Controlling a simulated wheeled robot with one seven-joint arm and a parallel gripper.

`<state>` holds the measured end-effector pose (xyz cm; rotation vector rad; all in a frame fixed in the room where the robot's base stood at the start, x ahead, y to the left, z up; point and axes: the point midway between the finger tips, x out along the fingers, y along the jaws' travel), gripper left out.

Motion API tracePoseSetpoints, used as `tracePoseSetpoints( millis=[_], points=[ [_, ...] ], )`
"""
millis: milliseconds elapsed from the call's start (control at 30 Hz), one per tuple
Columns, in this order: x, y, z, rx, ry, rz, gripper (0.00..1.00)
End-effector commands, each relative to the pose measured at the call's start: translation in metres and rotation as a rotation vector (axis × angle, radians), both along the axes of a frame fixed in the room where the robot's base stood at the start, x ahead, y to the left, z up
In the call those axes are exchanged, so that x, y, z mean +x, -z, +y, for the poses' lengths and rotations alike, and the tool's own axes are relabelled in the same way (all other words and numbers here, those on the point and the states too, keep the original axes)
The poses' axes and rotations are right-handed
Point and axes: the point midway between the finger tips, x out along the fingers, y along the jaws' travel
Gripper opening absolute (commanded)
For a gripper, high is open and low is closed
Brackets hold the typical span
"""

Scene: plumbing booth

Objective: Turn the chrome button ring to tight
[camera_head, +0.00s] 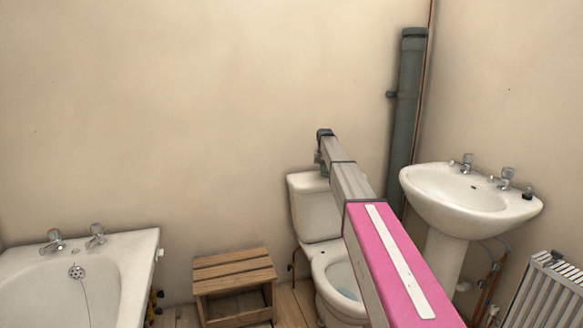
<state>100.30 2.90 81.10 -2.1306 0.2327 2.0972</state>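The white toilet (314,222) stands against the back wall, with its cistern lid partly behind my arm. I cannot make out the chrome button ring; my arm covers the right part of the cistern top. My arm, pink then grey, reaches from the bottom right towards the cistern. My gripper (318,158) is at its far end, small and dark, and appears just above the cistern lid in the picture. Its fingers are too small and hidden to show whether they are open or shut, or whether they touch anything.
A wooden step stool (234,272) stands left of the toilet. A bathtub (130,265) with two taps is at the far left. A washbasin (440,190) on a pedestal and a radiator (548,290) are at the right. A grey soil pipe (408,95) runs up the corner.

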Motion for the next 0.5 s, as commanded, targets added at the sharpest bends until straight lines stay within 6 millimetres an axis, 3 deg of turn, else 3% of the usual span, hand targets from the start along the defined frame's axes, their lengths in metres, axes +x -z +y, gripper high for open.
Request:
tracePoseSetpoints(
  millis=[67, 500],
  points=[
    [-0.006, 0.005, 0.009, 0.016, -0.011, 0.02, 0.0],
    [-0.005, -0.044, 0.004, 0.012, -0.003, 0.015, 0.0]
  ],
)
